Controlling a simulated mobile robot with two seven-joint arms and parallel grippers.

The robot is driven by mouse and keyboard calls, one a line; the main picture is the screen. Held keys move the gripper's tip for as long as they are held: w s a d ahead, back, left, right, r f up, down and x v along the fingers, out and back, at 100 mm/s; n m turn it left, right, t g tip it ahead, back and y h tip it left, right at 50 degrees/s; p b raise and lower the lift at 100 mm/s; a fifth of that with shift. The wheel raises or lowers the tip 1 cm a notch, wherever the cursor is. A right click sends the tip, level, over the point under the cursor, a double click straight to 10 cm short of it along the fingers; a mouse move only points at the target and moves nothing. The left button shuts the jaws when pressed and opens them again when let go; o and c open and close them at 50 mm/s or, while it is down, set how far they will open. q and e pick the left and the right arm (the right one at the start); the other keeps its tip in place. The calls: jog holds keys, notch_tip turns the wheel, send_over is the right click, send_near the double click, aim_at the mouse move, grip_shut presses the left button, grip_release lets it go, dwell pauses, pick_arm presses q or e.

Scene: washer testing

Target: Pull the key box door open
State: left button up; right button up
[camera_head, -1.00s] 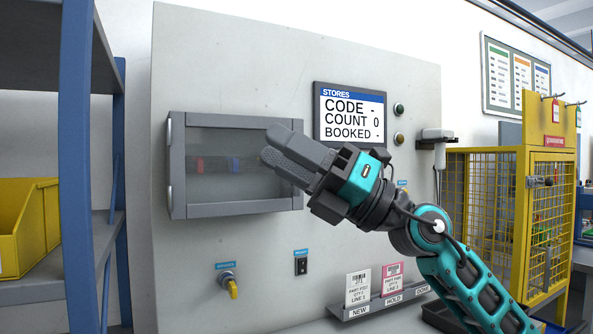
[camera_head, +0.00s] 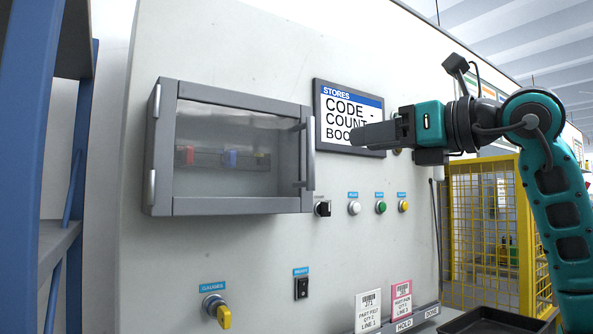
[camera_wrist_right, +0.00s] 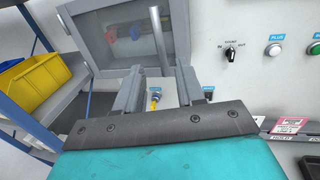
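The grey key box (camera_head: 240,205) with a clear door hangs on the pale panel in the head view, and its door looks shut. The upright bar handle (camera_head: 308,152) is on the door's right side; hinges show on the left. Red, blue and yellow tags (camera_head: 230,158) show behind the pane. My right gripper (camera_head: 356,134) is right of the handle, apart from it, its fingers pointing left in front of the screen. In the right wrist view its two fingers (camera_wrist_right: 160,80) are apart and empty, with the handle (camera_wrist_right: 158,38) beyond and between them in the picture. My left gripper is not in view.
The stores screen (camera_head: 350,105) is behind my right gripper. A knob and several buttons (camera_head: 354,208) sit below it. Blue shelving (camera_head: 65,200) stands left, a yellow cage (camera_head: 485,230) right. Cards (camera_head: 368,308) stand in a rack at the bottom. Space in front of the door looks clear.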

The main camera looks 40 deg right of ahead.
aim_at(310, 147)
jog(key=w+p, duration=0.1)
jog(key=w, duration=0.3)
jog(key=w+a+p, duration=0.1)
jog(key=w, duration=0.3)
jog(key=w+p, duration=0.1)
jog(key=w, duration=0.3)
jog(key=shift+w+a, duration=0.25)
jog(key=shift+a, duration=0.05)
jog(key=shift+c, duration=0.2)
jog(key=c, duration=0.5)
grip_shut()
